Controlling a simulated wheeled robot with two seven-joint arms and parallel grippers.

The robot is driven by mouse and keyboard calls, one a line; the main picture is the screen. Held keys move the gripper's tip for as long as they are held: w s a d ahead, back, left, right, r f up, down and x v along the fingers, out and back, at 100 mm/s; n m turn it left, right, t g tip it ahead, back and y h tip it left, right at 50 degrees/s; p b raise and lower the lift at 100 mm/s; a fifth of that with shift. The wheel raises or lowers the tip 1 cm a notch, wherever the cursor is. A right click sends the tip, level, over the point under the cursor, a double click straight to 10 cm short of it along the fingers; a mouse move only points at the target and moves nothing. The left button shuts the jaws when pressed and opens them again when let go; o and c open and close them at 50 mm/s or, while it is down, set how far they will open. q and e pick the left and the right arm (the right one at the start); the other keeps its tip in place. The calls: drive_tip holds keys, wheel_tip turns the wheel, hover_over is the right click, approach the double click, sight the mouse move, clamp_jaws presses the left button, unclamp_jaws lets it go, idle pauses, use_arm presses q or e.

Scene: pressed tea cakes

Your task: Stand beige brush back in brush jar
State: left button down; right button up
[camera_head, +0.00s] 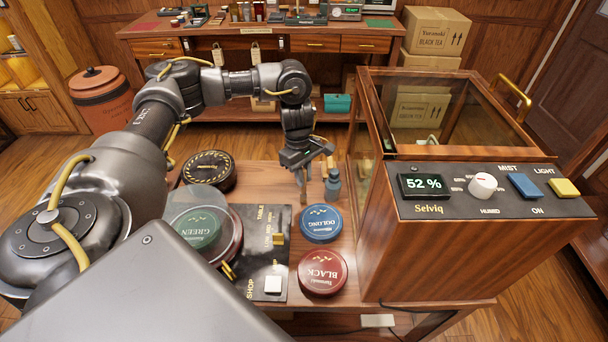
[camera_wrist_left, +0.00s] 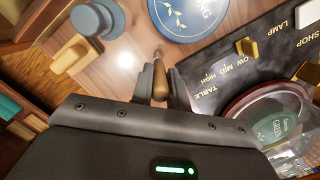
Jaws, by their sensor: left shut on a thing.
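My left gripper (camera_head: 303,178) points down over the table, left of the brush jar. It is shut on a tapered tan-brown wooden handle, the beige brush (camera_wrist_left: 160,79), seen between the fingers in the left wrist view. The rest of the brush is largely hidden. The small blue-grey brush jar (camera_head: 333,188) stands right of the gripper, apart from it; it also shows in the wrist view (camera_wrist_left: 91,19). A tan wooden piece (camera_head: 330,163) shows just above the jar; I cannot tell whether it is in it. My right gripper is out of view.
The wooden cabinet with the humidity panel (camera_head: 485,190) rises close on the jar's right. A blue Oolong tin (camera_head: 321,224) and a red Black tin (camera_head: 322,273) lie in front. The black switch board (camera_head: 256,238), a green tin (camera_head: 197,230) and a black tin (camera_head: 209,171) are left.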

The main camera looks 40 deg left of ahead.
use_arm(q)
drive_tip(key=c, duration=1.4)
unclamp_jaws()
drive_tip(key=shift+f, duration=0.15)
drive_tip(key=shift+o, duration=0.2)
